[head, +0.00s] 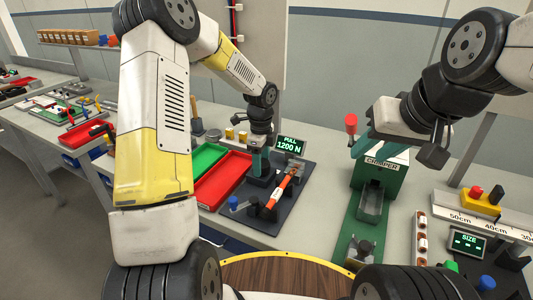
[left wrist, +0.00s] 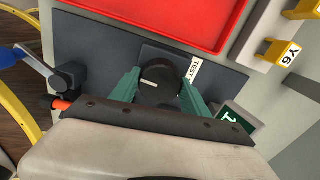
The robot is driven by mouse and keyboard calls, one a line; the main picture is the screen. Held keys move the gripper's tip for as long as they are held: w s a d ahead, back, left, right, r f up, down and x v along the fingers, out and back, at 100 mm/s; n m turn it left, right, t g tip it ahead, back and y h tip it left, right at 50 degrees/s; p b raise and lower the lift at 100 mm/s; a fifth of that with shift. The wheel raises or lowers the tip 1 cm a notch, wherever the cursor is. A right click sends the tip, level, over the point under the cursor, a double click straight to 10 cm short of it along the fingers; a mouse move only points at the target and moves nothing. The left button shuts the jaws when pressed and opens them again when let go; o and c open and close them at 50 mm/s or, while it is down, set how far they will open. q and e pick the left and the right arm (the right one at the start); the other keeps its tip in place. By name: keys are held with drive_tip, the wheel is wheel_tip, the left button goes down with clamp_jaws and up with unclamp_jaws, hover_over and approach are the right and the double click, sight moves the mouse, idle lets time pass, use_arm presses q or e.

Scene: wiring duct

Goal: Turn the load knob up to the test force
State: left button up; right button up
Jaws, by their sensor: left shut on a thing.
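The load knob (left wrist: 160,82) is a round black dial with a white line on its face, in the left wrist view. My left gripper (left wrist: 158,90) is shut on it, one green finger on each side. A white TEST label (left wrist: 194,68) sits beside the knob, to the right. In the head view my left gripper (head: 258,165) points down at the dark pull tester (head: 287,215) and mostly hides the knob. The display (head: 290,144) reads PULL 1200 N. My right gripper (head: 366,143) is at the green crimper (head: 385,172); its finger gap is unclear.
A red tray (head: 222,180) and a green tray (head: 207,158) lie left of the tester. An orange piece (head: 283,187) lies across the tester, and a blue-knobbed crank (head: 235,202) stands at its near left. A red-topped lever (head: 351,122) rises beside the crimper.

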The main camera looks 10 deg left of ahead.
use_arm(q)
drive_tip(key=shift+w+r, duration=0.1)
idle(0.4)
drive_tip(key=o, duration=1.4)
wheel_tip(320, 180, up, 7)
drive_tip(key=shift+r, duration=0.35)
